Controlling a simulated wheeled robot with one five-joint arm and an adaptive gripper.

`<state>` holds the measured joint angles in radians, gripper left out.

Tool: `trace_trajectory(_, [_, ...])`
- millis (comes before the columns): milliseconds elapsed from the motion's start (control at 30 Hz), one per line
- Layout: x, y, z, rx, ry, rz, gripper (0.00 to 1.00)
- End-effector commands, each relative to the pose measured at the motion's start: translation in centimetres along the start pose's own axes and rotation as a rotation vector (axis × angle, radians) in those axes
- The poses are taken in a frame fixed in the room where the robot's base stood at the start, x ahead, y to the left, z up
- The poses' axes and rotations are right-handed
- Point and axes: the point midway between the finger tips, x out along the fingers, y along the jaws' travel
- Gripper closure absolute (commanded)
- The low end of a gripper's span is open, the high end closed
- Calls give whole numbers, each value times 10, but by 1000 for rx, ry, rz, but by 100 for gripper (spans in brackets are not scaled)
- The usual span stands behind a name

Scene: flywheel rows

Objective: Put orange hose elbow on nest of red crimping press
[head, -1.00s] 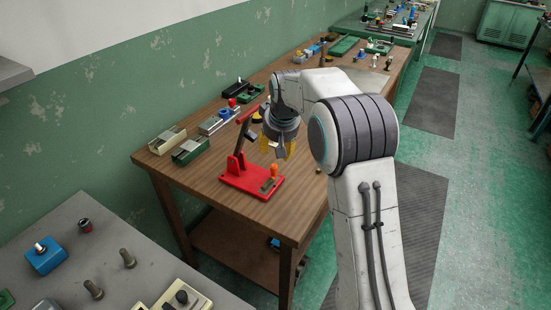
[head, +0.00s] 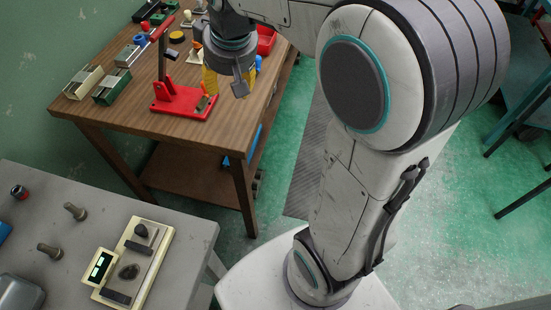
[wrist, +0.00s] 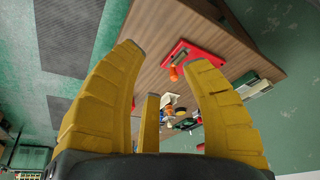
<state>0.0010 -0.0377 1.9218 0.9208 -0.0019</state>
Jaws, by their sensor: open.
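The red crimping press (head: 183,102) stands near the front edge of the wooden bench, its lever raised. Its red base also shows in the wrist view (wrist: 204,59). The orange hose elbow (wrist: 173,74) shows in the wrist view at the press base, beside the small grey nest (wrist: 181,57); it appears to stand upright there, but I cannot tell exactly how it sits.
A grey table (head: 70,245) with a cream device (head: 135,260) and bolts stands in front. Green floor (head: 290,170) lies open to the right.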

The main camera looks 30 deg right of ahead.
Motion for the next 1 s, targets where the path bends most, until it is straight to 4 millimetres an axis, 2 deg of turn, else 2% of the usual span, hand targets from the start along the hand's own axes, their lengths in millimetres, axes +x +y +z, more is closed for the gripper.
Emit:
trace_trajectory(33, [-8, 0, 22, 0, 0, 0, 57])
trace_trajectory(200, [-18, 0, 88, -1, -13, 0, 57])
trace_trajectory(400, [-17, 0, 149, -2, -26, 0, 57])
trace_trajectory(500, [-15, 0, 169, -3, -31, 0, 57])
trace_trajectory(700, [-12, 0, 189, -3, -37, 0, 57])
trace_trajectory(1000, [-11, 0, 192, -3, -39, 0, 57])
